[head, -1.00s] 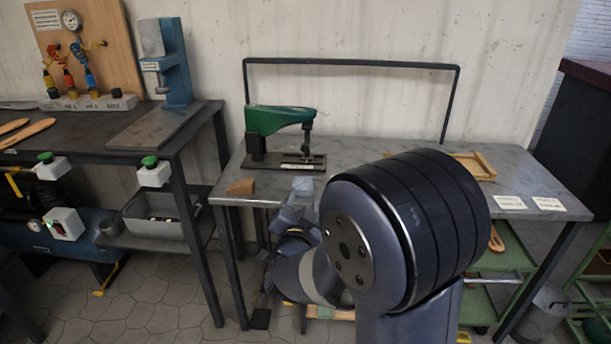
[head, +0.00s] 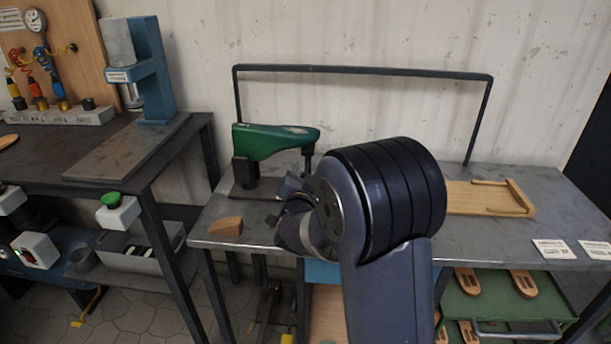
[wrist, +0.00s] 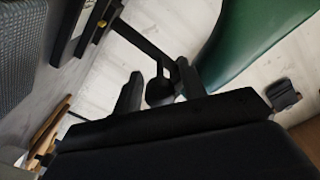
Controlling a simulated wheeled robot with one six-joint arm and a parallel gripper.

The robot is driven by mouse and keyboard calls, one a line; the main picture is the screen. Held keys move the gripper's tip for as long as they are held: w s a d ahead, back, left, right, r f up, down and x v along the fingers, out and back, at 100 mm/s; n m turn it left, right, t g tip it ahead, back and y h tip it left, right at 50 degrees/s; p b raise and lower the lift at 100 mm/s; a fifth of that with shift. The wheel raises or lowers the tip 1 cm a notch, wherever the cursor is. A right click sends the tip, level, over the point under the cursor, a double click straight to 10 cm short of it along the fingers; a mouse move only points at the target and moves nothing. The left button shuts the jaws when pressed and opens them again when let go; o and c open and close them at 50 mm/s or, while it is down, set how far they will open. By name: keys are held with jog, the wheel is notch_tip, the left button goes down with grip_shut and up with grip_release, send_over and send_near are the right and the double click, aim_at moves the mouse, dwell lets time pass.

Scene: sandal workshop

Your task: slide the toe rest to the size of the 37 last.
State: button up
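The green last (head: 270,140) sits on a dark stand on the metal bench, its toe to the right. The toe rest (head: 308,157) is a dark upright under that toe. Its lower part and most of the base rail (head: 238,193) are hidden behind my arm. My gripper (head: 290,192) is low in front of the rail, mostly hidden by my wrist. In the wrist view the fingers of my gripper (wrist: 160,86) stand apart, with a dark round part and bar between them near the green last (wrist: 245,40). I cannot tell whether they touch it.
A wooden wedge (head: 225,227) lies at the bench's front left. A wooden tray (head: 470,200) and two paper cards, one marked 37 (head: 553,249), lie to the right. A dark tube frame (head: 360,69) rises behind. A second bench (head: 90,190) with a blue press (head: 150,75) is left.

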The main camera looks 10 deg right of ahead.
grip_shut()
jog(key=a, duration=0.2)
jog(key=w+a, duration=0.1)
jog(key=a, duration=0.1)
jog(key=shift+w+a, duration=0.2)
dwell(0.3)
jog(key=shift+o, duration=0.9)
grip_release()
jog(key=shift+s, duration=0.1)
jog(key=p+v, duration=0.1)
jog(key=v, duration=0.9)
jog(key=shift+s, duration=0.3)
